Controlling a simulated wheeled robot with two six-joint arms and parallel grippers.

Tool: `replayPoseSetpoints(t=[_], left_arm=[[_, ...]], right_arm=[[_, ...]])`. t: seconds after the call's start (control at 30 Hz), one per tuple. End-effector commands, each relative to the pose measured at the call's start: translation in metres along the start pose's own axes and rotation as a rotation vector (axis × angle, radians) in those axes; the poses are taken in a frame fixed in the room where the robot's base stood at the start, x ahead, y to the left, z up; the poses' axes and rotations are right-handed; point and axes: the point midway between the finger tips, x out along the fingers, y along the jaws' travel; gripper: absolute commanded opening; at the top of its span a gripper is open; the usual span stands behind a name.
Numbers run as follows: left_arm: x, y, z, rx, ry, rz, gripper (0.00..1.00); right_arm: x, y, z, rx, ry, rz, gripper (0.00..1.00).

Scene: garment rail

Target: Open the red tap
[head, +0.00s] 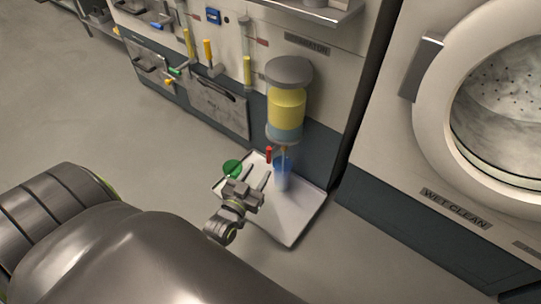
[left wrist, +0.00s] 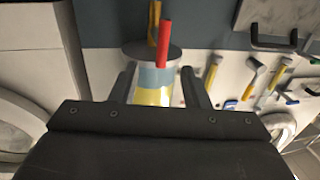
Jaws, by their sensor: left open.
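The red tap (head: 268,155) is a small upright red lever under a dispenser (head: 287,104) with a grey lid and yellow liquid. In the left wrist view the red lever (left wrist: 168,42) shows just beyond the fingertips, roughly between them, in front of the dispenser (left wrist: 154,85). My left gripper (head: 259,176) is open and empty, close to the lever on its near side. I see a gap between them in the head view. A bluish clear cup (head: 282,176) stands under the spout. My right gripper is not in view.
A pale tray (head: 290,232) lies under the cup and my left gripper. A green disc (head: 232,168) shows by the tray's left edge. Yellow-handled levers (head: 208,52) are on the panel at left. A washer (head: 500,110) stands at right. Open floor lies at left.

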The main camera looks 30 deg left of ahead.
Motion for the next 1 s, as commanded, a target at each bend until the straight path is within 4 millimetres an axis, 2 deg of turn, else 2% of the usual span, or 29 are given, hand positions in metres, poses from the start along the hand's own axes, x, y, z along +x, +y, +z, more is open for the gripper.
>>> replayPoseSetpoints(t=[0.03,0.2,0.4,0.6,0.87,1.0], left_arm=[[0.013,0.0,0.001,-0.001,0.003,0.002,0.42],[0.048,0.0,0.001,0.0,0.001,0.002,0.42],[0.076,0.0,0.0,-0.001,0.001,0.001,0.42],[0.088,0.0,0.0,0.0,0.0,0.001,0.42],[0.088,0.0,0.0,0.0,-0.001,0.001,0.42],[0.088,0.0,0.0,0.0,0.0,0.001,0.25]], right_arm=[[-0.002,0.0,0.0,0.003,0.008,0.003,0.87],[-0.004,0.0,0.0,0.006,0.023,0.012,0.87],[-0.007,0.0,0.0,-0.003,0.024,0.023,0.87],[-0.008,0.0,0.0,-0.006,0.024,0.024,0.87],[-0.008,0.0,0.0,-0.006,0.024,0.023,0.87],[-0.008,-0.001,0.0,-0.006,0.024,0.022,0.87]])
